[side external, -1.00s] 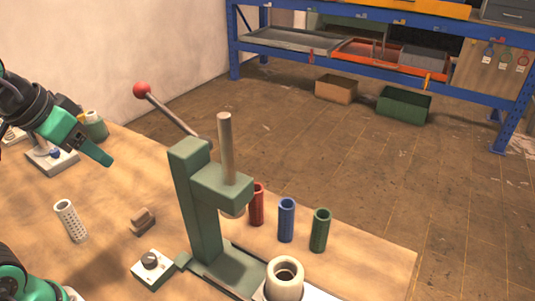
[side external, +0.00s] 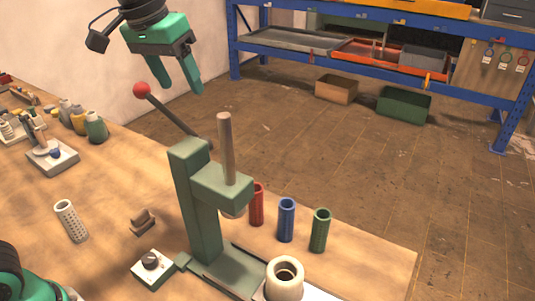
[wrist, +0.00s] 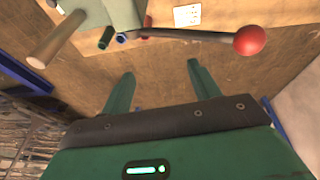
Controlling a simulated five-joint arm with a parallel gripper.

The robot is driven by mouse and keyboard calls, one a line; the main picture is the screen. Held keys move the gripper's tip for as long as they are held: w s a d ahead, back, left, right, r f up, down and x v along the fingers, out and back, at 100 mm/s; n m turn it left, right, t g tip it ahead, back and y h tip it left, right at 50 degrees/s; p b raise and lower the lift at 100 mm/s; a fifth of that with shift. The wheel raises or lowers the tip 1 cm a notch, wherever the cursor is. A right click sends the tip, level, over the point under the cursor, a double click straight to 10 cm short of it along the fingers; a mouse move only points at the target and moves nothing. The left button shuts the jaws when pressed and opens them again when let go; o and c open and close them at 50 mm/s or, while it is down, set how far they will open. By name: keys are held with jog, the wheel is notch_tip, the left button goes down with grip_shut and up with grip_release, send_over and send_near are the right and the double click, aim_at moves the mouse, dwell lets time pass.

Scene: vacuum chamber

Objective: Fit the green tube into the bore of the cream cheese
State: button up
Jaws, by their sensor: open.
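The green tube (side external: 320,230) stands upright on the table at the right end of a row of tubes. It also shows in the wrist view (wrist: 105,38), beside the press. The cream cheese (side external: 286,281) is a pale round piece with a dark open bore facing up, at the bottom of the side view in front of the press. My gripper (side external: 182,88) is open and empty, high above the table behind the press lever. Its two green fingers stand apart in the wrist view (wrist: 160,72).
A green press (side external: 195,205) with a vertical rod and a red-knobbed lever (side external: 142,90) stands between my gripper and the cream cheese. The blue tube (side external: 286,220) and red tube (side external: 257,205) stand left of the green tube.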

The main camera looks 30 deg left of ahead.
jog(key=w+d+f+g, duration=0.2)
jog(key=w+d, duration=0.7)
jog(key=d, duration=0.3)
jog(key=g, duration=0.1)
send_over(321, 227)
jog(key=w, duration=0.2)
notch_tip(321, 227, down, 7)
jog(key=shift+n+y, duration=0.3)
jog(key=shift+y, duration=0.1)
jog(key=f, duration=2)
jog(key=shift+s+a, duration=0.2)
jog(key=shift+a, duration=0.15)
jog(key=shift+f, duration=0.15)
jog(key=shift+f, duration=0.15)
jog(key=shift+w+f, duration=0.15)
jog(key=shift+f, duration=2.3)
jog(key=c, duration=1)
